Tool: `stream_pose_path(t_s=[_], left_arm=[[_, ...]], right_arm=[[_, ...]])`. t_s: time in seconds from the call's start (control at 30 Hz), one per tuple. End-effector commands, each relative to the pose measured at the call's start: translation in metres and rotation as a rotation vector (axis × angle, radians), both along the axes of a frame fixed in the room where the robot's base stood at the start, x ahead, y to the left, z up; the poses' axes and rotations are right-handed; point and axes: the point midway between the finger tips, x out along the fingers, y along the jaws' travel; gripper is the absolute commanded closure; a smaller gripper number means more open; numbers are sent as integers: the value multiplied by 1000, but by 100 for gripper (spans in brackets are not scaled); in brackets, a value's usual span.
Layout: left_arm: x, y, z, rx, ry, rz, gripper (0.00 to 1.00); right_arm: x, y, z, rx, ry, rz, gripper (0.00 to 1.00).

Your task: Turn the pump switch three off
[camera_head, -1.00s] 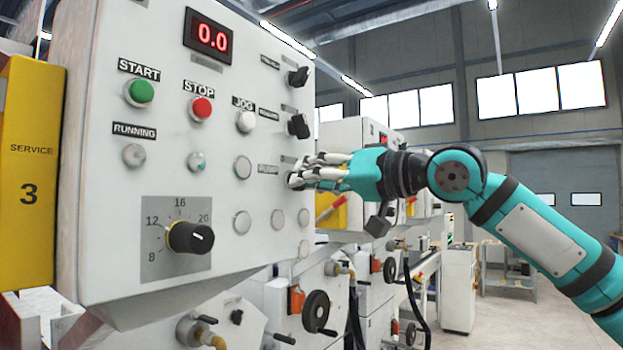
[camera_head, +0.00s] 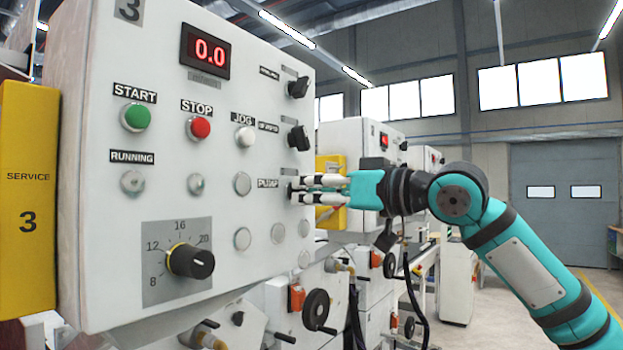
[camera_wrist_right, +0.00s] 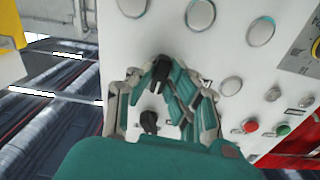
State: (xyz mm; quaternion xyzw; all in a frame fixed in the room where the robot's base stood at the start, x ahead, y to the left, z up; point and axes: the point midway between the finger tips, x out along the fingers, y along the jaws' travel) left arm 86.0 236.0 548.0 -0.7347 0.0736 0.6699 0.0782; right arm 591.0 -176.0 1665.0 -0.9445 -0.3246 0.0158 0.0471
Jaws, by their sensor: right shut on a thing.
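The control panel (camera_head: 110,240) marked 3 fills the left of the head view. The pump switch (camera_wrist_right: 160,72) is a black knob at the panel's right edge, beside the label PUMP (camera_head: 268,183). My right gripper (camera_head: 297,190) reaches in from the right with its fingertips at the panel. It is shut on the pump switch; the fingers mostly hide the knob in the head view. In the right wrist view the knob sits between the fingers (camera_wrist_right: 161,80). My left gripper is in neither view.
Two similar black switches (camera_head: 298,87) (camera_head: 299,138) sit above the pump switch. Green START (camera_head: 135,117), red STOP (camera_head: 198,128) and white JOG (camera_head: 245,137) buttons are to the left, with a dial (camera_head: 190,262) below.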

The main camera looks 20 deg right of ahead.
Motion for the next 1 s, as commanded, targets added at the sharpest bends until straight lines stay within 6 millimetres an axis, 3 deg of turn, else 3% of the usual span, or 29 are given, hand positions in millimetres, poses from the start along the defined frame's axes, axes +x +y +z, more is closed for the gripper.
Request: stream_pose_path(t_s=[0.5,1.0], left_arm=[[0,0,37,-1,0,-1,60],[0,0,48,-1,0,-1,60]], right_arm=[[0,1,1,-354,-271,1,100],[0,1,-1,-500,-385,1,100]])
